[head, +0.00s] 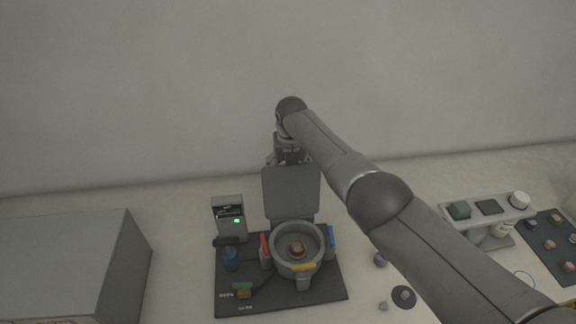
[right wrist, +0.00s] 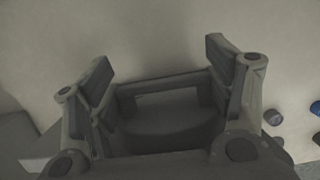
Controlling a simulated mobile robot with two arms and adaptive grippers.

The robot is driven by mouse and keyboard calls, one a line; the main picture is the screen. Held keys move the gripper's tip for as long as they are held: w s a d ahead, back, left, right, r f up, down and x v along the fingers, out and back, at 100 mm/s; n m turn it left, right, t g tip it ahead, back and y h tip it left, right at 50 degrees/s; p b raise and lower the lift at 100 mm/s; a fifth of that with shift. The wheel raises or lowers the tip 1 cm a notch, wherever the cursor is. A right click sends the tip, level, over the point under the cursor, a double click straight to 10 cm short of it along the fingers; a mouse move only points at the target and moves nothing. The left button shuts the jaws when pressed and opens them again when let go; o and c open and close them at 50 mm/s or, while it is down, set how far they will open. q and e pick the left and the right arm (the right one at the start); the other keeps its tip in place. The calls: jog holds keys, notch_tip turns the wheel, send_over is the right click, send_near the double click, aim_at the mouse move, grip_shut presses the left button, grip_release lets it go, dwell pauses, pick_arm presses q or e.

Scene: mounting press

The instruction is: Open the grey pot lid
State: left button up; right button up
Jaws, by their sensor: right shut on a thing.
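The grey pot (head: 279,262) stands on a dark mat, with its round opening uncovered and a small reddish piece (head: 297,249) inside. The grey pot lid (head: 291,192) stands raised, nearly upright, behind the pot. My right gripper (head: 288,160) is at the lid's top edge. In the right wrist view, the fingers of my right gripper (right wrist: 160,80) lie on either side of the lid's handle part (right wrist: 165,83), shut on it with a wide span. My left gripper does not show.
A device with a green light (head: 229,222) stands left of the pot, with a blue jar (head: 231,259) before it. A large grey box (head: 75,262) is at left. A shelf (head: 487,208) and a dark tray (head: 551,240) are at right. The wall rises close behind the lid.

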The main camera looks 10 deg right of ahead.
jog(key=shift+s+f, duration=0.2)
jog(key=shift+f, duration=0.15)
jog(key=o, duration=1.4)
jog(key=shift+w, duration=0.1)
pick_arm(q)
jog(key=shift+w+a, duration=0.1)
pick_arm(e)
jog(key=shift+o, duration=0.2)
jog(key=shift+r, duration=0.1)
jog(key=shift+r, duration=0.8)
jog(key=v, duration=1)
jog(key=shift+r, duration=0.25)
